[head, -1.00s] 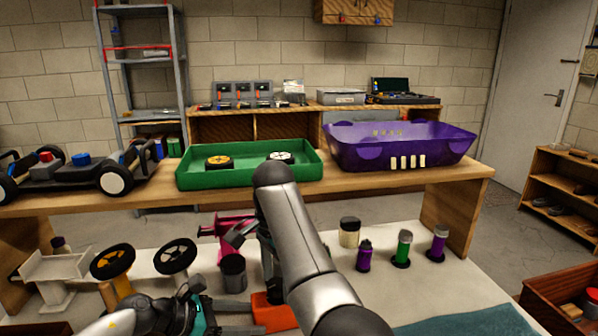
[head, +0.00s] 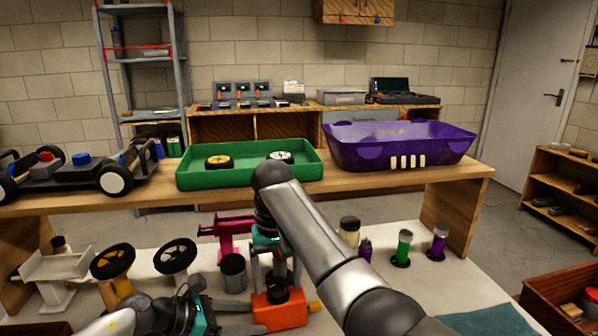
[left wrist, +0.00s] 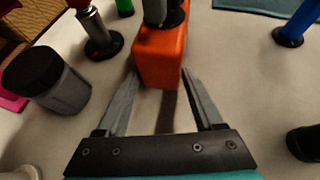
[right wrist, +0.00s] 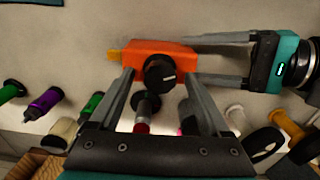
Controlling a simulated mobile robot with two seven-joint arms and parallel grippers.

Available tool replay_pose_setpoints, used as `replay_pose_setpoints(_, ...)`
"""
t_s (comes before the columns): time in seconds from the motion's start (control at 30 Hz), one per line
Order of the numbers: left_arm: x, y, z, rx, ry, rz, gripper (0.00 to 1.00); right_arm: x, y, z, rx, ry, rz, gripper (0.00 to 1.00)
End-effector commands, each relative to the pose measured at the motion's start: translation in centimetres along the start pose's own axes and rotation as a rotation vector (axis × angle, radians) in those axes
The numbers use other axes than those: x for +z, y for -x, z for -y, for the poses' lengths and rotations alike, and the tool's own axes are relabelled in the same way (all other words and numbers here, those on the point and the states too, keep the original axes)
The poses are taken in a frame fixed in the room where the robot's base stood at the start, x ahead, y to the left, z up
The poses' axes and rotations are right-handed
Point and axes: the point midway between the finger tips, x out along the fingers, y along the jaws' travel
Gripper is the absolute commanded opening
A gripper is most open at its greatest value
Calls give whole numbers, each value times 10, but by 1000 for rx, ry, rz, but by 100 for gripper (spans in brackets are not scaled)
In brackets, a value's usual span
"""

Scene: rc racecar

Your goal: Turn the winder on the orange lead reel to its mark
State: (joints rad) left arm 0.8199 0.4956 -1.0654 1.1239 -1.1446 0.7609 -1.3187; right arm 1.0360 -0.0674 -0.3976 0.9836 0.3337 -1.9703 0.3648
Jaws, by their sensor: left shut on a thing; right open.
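The orange lead reel (head: 280,315) is a box on the pale bench mat at the front centre; a yellow tab shows at one end. Its round black winder (right wrist: 158,70) stands on top and has a white line; I cannot make out a mark on the reel. My left gripper (head: 243,314) is shut on the reel's end, one finger on each side, as the left wrist view (left wrist: 160,80) shows. My right gripper (head: 275,280) points down over the reel. It is open, its fingers on either side of the winder, apparently not pressing on it.
A dark grey canister (head: 233,273) and a magenta stand (head: 230,235) are close to my grippers on the left. Two black wheels on stands are at left.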

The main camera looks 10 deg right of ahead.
Motion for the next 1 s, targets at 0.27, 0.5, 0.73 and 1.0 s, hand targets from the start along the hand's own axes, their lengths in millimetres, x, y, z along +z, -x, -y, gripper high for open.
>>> replay_pose_setpoints(0.27,1,0,0,0,0,1,20,0,0,-1,2,314,0,81)
replay_pose_setpoints(0.5,1,0,0,0,0,1,20,0,0,-1,2,580,-1,81)
replay_pose_setpoints(0.73,1,0,0,0,0,1,20,0,0,-1,2,832,1,81)
replay_pose_setpoints(1.0,1,0,0,0,0,1,20,0,0,-1,2,1125,1,81)
